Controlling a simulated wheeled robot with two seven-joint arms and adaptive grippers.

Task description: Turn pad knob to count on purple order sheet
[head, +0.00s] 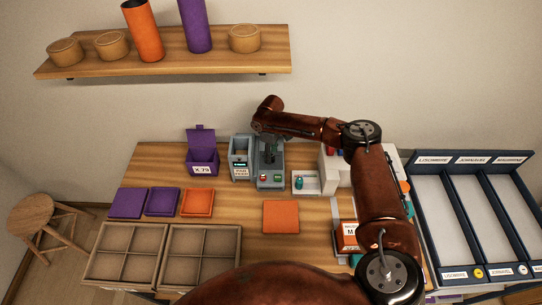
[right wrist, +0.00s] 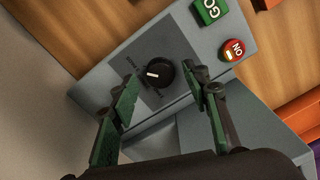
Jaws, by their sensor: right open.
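The pad knob (right wrist: 160,73), black with a white pointer mark, sits on a grey panel with small dial markings in the right wrist view. My right gripper (right wrist: 163,80) is open, its green-padded fingers on either side of the knob; I cannot tell whether they touch it. In the head view the right gripper (head: 269,148) reaches down over the grey press (head: 270,182) and hides the knob. A purple box (head: 196,163) with an upright lid carries a white label, perhaps "X 79", too small to be sure. No sheet is clearly identifiable as the purple order sheet. My left gripper is not in view.
A green GO button (right wrist: 208,11) and a red ON button (right wrist: 232,50) lie close to the knob. The pad feed box (head: 240,158) stands left of the press. Purple and orange trays (head: 197,203), an orange pad (head: 280,217) and divided crates (head: 124,252) occupy the table.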

